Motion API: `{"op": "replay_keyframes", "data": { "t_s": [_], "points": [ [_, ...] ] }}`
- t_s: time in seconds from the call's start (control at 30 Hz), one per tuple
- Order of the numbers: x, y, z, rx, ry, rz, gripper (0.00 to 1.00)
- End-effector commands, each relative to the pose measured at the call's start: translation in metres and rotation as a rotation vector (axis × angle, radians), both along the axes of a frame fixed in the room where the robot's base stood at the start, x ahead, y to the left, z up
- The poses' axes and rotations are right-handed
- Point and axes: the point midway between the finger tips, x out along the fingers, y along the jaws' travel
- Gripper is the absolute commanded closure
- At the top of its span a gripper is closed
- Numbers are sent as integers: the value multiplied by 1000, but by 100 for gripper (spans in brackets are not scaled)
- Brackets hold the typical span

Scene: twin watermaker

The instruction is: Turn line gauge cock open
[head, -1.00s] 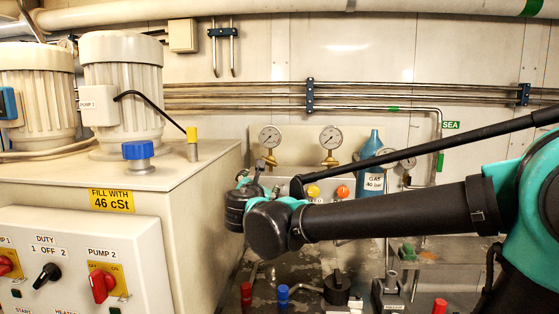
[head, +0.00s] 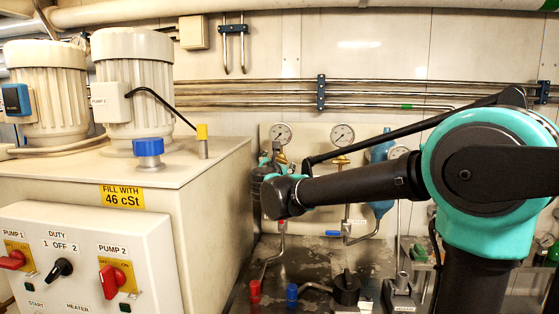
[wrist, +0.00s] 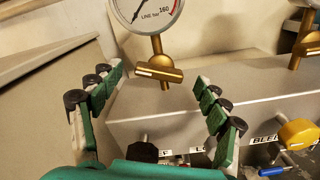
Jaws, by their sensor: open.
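The line gauge (wrist: 146,10), marked "LINE bar 160", is at the top of the wrist view, cut by the frame edge. Below it is its brass cock (wrist: 159,70), with a bar handle lying crosswise to the vertical stem and slightly tilted. My gripper (wrist: 160,98) is open and empty, with green-padded fingers to the left and right of the cock in the picture; neither appears to touch it. In the head view the line gauge (head: 280,135) is the left one of two, and my gripper (head: 268,165) is just below it, largely hidden by my arm.
A second gauge (head: 342,135) with a brass cock stands to the right. A grey box with a yellow knob (wrist: 298,134) and a dark knob (wrist: 143,151) lies below the cock. The cream tank (head: 200,200) stands close at left.

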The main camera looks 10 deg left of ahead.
Motion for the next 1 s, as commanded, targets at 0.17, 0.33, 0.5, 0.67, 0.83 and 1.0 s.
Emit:
{"op": "replay_keyframes", "data": {
  "t_s": [0.17,0.33,0.5,0.67,0.83,1.0],
  "points": [
    [24,-1,0,0,0,-1,24],
    [34,-1,0,0,0,-1,24],
    [35,-1,0,0,0,0,24],
    [35,-1,0,0,0,0,29],
    [35,-1,0,0,0,0,50],
    [35,-1,0,0,0,0,71]
  ]
}}
